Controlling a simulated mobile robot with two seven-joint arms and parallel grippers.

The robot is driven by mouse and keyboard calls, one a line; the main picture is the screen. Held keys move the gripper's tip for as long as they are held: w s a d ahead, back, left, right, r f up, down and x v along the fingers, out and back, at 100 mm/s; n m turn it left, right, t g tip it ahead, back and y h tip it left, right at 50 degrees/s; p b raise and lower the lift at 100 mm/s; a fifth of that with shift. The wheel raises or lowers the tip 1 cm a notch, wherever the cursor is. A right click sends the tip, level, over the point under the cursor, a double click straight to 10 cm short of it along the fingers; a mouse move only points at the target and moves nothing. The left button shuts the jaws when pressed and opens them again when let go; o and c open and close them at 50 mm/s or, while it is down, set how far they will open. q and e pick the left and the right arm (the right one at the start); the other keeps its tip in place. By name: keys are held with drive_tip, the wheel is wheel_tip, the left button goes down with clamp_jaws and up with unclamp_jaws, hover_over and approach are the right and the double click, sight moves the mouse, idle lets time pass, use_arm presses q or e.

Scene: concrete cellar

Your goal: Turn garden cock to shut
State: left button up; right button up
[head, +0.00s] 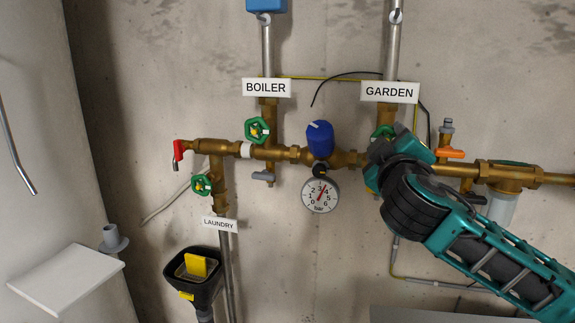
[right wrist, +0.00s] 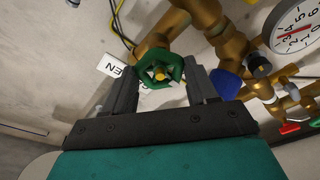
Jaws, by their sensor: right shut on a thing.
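The garden cock is a brass valve with a green handwheel (right wrist: 162,72), seen nearly face-on in the right wrist view. In the head view only a bit of its green wheel (head: 385,130) shows below the white GARDEN sign (head: 390,92); my right gripper hides the rest. My right gripper (head: 384,150) is at the cock, and its two fingers (right wrist: 160,82) stand on either side of the wheel, shut on it. My left gripper is not in view.
Left along the brass manifold are the boiler cock (head: 257,130), the laundry cock (head: 201,186) and a red lever (head: 179,150). A blue cap (head: 320,138) and pressure gauge (head: 320,195) sit close left of my gripper. An orange lever (head: 450,153) is close right.

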drive_tip(key=shift+c, duration=1.2)
drive_tip(key=m+h+b, duration=0.1)
drive_tip(key=m+b, duration=0.4)
drive_tip(key=shift+f, duration=0.1)
